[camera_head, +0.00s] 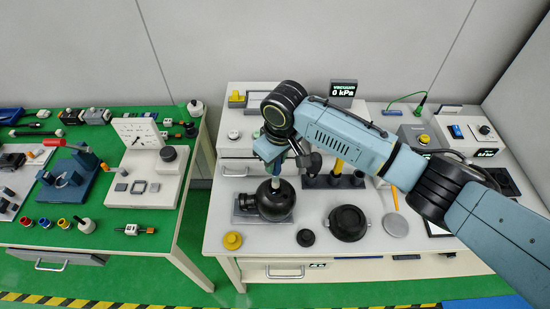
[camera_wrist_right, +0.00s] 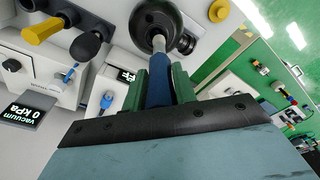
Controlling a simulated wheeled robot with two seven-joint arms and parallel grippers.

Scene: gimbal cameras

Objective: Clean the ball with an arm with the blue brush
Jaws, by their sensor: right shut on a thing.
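The black ball (camera_head: 280,205) sits on a dark block (camera_head: 245,213) at the left of the white bench; it also shows at the top of the wrist view (camera_wrist_right: 145,22), with a round opening. My right gripper (camera_head: 268,150) is above it. Its two green fingers (camera_wrist_right: 160,85) are shut on a blue handle, which I take for the blue brush (camera_wrist_right: 158,82). A pale grey shaft or tip runs from it down to the ball (camera_head: 276,180). I cannot tell whether the tip touches the ball, or which part is the ball's arm. My left gripper is not in view.
A dark rack (camera_head: 335,181) with upright tools stands behind the ball. A yellow knob (camera_head: 232,241), a small black knob (camera_head: 305,237) and a black round pot (camera_head: 347,223) are in front and right. A vacuum display (camera_head: 343,90) is at the back. The green table (camera_head: 110,220) is left.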

